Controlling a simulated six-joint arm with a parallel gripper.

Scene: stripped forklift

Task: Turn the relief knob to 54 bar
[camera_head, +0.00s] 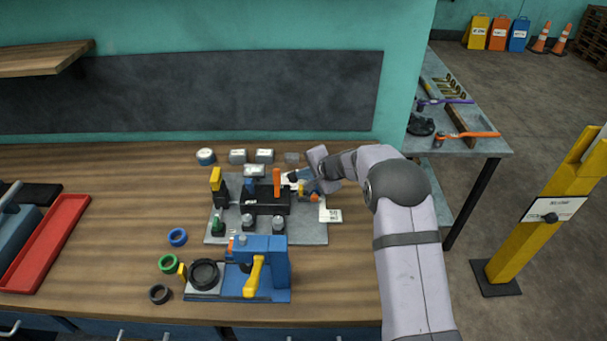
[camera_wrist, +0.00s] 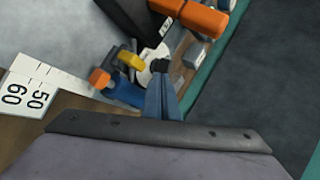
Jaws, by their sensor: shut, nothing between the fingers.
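My gripper (camera_head: 293,177) is shut and empty at the right end of the grey valve plate (camera_head: 225,236). In the wrist view my gripper (camera_wrist: 160,67) has its dark fingertips together in front of a white round face (camera_wrist: 147,72); contact cannot be told. Left of the tips are a yellow piece (camera_wrist: 130,59), an orange piece (camera_wrist: 99,78) and a blue body (camera_wrist: 125,92). A white scale plate (camera_wrist: 38,92) reads 50 and 60; it also shows in the head view (camera_head: 330,215). I cannot tell which piece is the relief knob, nor its reading.
A black valve block with an orange lever (camera_head: 277,181) stands left of my gripper. A blue fixture with a yellow handle (camera_head: 254,276) stands in front. Coloured rings (camera_head: 168,263) and a red tray (camera_head: 45,240) lie left. The bench's front right is crossed by my arm.

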